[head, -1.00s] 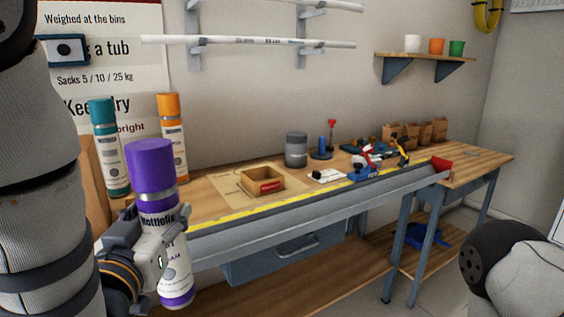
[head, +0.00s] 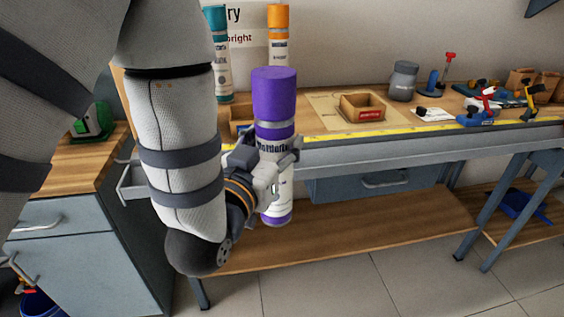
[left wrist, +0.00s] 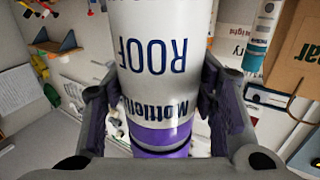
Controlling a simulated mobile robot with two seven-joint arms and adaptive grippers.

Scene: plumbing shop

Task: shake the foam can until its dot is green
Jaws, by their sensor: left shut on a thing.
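The foam can (head: 274,95) is white with a purple cap, neck band and base. It is nearly upright, cap up, in front of the bench's left part. My left gripper (head: 270,160) is shut around its upper body and holds it clear of the bench. In the left wrist view the can (left wrist: 165,50) fills the middle between both fingers, and its label lettering appears upside down. I see no coloured dot on the can's visible sides; the gripper hides part of it. My right gripper is out of view.
A teal-capped can (head: 217,60) and an orange-capped can (head: 278,45) stand on the workbench (head: 330,118) behind. A drawer cabinet (head: 80,250) stands at left.

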